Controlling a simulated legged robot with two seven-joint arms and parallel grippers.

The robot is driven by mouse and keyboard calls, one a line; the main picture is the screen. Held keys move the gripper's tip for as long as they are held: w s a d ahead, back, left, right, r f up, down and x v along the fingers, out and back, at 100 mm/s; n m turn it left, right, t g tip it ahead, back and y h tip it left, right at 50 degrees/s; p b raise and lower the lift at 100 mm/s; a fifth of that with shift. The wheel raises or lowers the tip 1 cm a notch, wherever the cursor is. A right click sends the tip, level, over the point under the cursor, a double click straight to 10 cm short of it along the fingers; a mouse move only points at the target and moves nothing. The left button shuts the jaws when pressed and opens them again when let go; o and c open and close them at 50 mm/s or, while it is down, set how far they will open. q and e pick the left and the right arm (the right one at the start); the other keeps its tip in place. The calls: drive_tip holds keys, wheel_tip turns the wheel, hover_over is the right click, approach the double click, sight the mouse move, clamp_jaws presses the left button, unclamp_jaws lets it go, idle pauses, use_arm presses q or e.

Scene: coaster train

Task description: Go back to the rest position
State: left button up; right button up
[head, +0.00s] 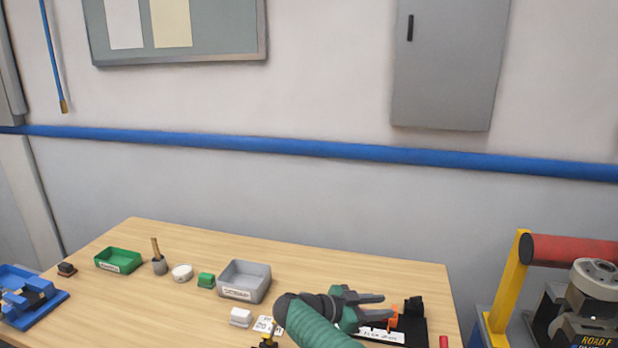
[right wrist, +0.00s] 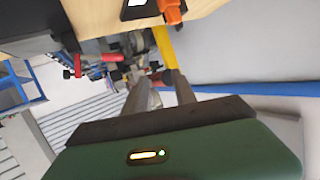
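My right gripper (head: 380,305) is over the right part of the wooden table, its green arm coming up from the bottom edge. Its two fingers are apart, and they also show apart in the right wrist view (right wrist: 160,88), with nothing held between them. Just beyond the fingertips is a black tray (head: 418,328) with a white label and an orange piece (head: 393,318). The orange piece also shows at the top of the right wrist view (right wrist: 170,10). The arm hides part of the tray. My left gripper is not in view.
The table (head: 330,270) carries a grey bin (head: 262,285), a green tray (head: 118,260), a small green block (head: 206,280), a white round thing (head: 182,272) and a blue fixture (head: 40,298). A machine with a red roller (head: 570,250) stands right of the table.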

drive_tip(key=w+a+r+n+t+y, duration=0.5)
drive_tip(key=w+r+n+t+y, duration=0.3)
drive_tip(key=r+n+t, duration=0.25)
drive_tip(key=s+d+f+n+g+y, duration=0.1)
drive_tip(key=s+f+g+y, duration=0.1)
drive_tip(key=s+f, duration=0.4)
drive_tip(key=s+d+f+n+g+y, duration=0.1)
drive_tip(key=s+f+g, duration=0.3)
drive_tip(key=s, duration=0.9)
drive_tip(key=s+d+f+n+g+y, duration=0.1)
drive_tip(key=s+f+n+g+y, duration=0.2)
drive_tip(key=s+f, duration=0.5)
drive_tip(key=shift+s+d+y, duration=0.3)
drive_tip(key=shift+s+d, duration=0.05)
drive_tip(key=shift+s, duration=0.45)
drive_tip(key=s+d+f+g, duration=0.1)
drive_tip(key=s+f+g, duration=0.1)
drive_tip(key=s, duration=0.4)
drive_tip(key=s+d+f+g, duration=0.2)
drive_tip(key=s, duration=0.5)
drive_tip(key=shift+s+d+f+h, duration=0.2)
drive_tip(key=shift+s+d+h, duration=0.1)
drive_tip(key=shift+h, duration=0.1)
